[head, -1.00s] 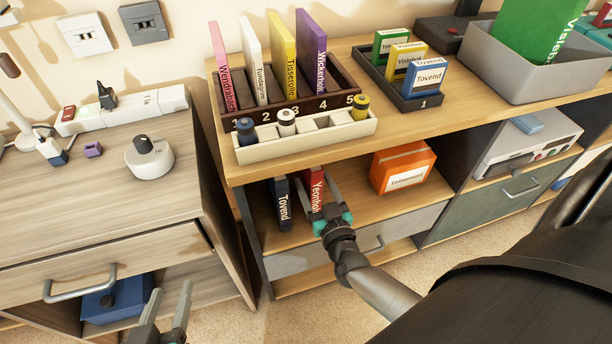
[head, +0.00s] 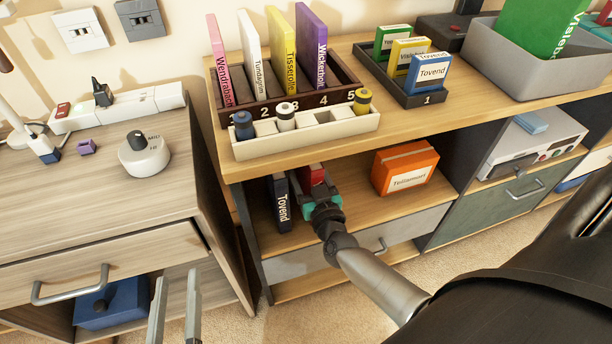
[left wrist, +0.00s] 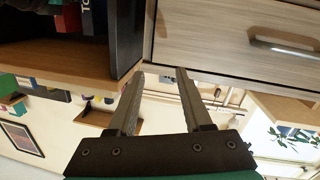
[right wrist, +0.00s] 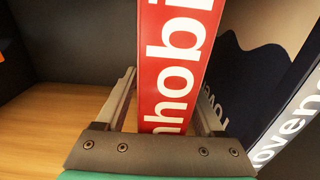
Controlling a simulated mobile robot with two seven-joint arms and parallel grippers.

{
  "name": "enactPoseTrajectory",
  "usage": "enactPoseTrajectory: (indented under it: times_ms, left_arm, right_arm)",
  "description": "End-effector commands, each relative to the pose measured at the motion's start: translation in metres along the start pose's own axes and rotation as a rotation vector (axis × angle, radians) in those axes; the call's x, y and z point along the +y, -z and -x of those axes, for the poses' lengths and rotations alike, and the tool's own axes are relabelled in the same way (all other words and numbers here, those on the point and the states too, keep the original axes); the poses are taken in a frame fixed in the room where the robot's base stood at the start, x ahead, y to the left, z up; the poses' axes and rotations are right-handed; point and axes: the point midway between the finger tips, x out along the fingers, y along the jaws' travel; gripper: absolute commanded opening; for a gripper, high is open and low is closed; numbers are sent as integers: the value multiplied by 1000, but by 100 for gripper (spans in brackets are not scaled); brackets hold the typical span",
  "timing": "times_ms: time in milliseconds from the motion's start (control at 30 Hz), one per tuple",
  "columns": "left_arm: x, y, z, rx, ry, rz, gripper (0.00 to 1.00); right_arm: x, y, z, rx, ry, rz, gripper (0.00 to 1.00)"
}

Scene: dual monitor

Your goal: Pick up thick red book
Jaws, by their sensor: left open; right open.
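The thick red book (head: 311,175) stands upright on the open shelf under the tabletop, its lower part hidden behind my right gripper (head: 312,190). In the right wrist view the red spine (right wrist: 178,50) with white lettering stands between the fingers of my right gripper (right wrist: 165,85). That gripper is open, one finger on each side, with a visible gap on the left; contact on the right is unclear. My left gripper (head: 175,308) is open and empty in front of the left cabinet; its fingers also show in the left wrist view (left wrist: 158,95).
A dark blue book (head: 280,205) stands just left of the red book, close to the right gripper's finger. An orange box (head: 404,168) sits to the right on the same shelf. The tabletop (head: 415,118) is above. A blue box (head: 118,305) is in the left cabinet.

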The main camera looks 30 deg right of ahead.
Motion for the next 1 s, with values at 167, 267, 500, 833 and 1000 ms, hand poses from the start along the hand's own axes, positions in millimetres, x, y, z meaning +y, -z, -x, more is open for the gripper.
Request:
enactPoseTrajectory:
  times_ms: [167,267,500,833,1000]
  left_arm:
    - [0,0,0,-1,0,0,50]
    - [0,0,0,-2,0,0,50]
    - [0,0,0,-3,0,0,50]
    - [0,0,0,-3,1,0,50]
    - [0,0,0,-3,1,-1,50]
  right_arm:
    - [0,0,0,0,0,0,66]
    - [0,0,0,0,0,0,54]
    - [0,0,0,0,0,0,27]
    - [0,0,0,0,0,0,0]
    - [0,0,0,-1,0,0,0]
